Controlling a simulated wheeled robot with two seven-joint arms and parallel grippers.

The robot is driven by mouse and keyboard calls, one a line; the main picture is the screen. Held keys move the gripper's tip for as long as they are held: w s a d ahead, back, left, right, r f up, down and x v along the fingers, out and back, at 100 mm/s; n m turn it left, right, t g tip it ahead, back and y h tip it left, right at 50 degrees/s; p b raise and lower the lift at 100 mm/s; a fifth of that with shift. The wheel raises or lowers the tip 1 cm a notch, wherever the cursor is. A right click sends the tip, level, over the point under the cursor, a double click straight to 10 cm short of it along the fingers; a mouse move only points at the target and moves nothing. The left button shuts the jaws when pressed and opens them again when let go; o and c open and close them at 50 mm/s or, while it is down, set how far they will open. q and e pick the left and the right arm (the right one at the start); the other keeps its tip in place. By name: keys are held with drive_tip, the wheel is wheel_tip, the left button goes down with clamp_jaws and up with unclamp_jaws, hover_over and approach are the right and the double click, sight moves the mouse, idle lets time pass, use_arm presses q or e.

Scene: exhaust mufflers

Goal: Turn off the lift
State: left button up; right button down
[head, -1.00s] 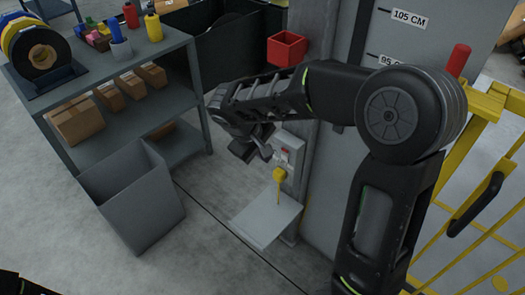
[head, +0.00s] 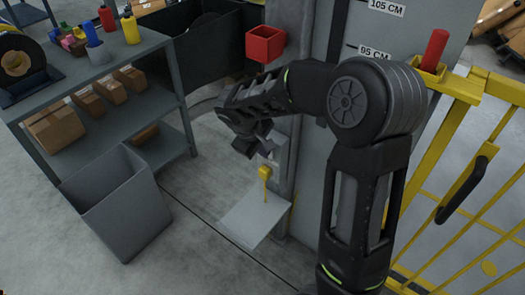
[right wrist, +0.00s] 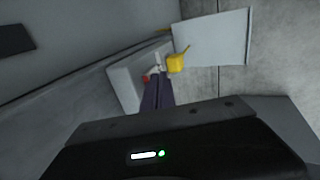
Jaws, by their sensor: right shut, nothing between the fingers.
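The lift's grey control box (head: 281,152) is fixed low on the grey column, partly hidden behind my right gripper. In the right wrist view the box (right wrist: 124,86) shows on its side, with a small red part (right wrist: 146,77) close to the fingertips. A yellow piece (head: 264,171) hangs by the box and also shows in the wrist view (right wrist: 176,63). My right gripper (head: 250,148) is shut and empty in front of the box. Its closed fingers (right wrist: 155,92) point at the red part; whether they touch it I cannot tell. My left gripper is out of view.
A light grey plate (head: 256,219) juts out below the box. A red bin (head: 265,44) is on the column above. A grey open bin (head: 115,205) and a loaded shelf (head: 150,105) stand left. A yellow railing (head: 455,150) is at right.

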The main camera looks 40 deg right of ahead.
drive_tip(key=shift+w+d+r, duration=0.15)
drive_tip(key=shift+d, duration=0.2)
drive_tip(key=shift+r, duration=0.1)
drive_tip(key=shift+r+p, duration=0.7)
drive_tip(key=shift+p, duration=0.05)
drive_tip(key=shift+a, duration=0.1)
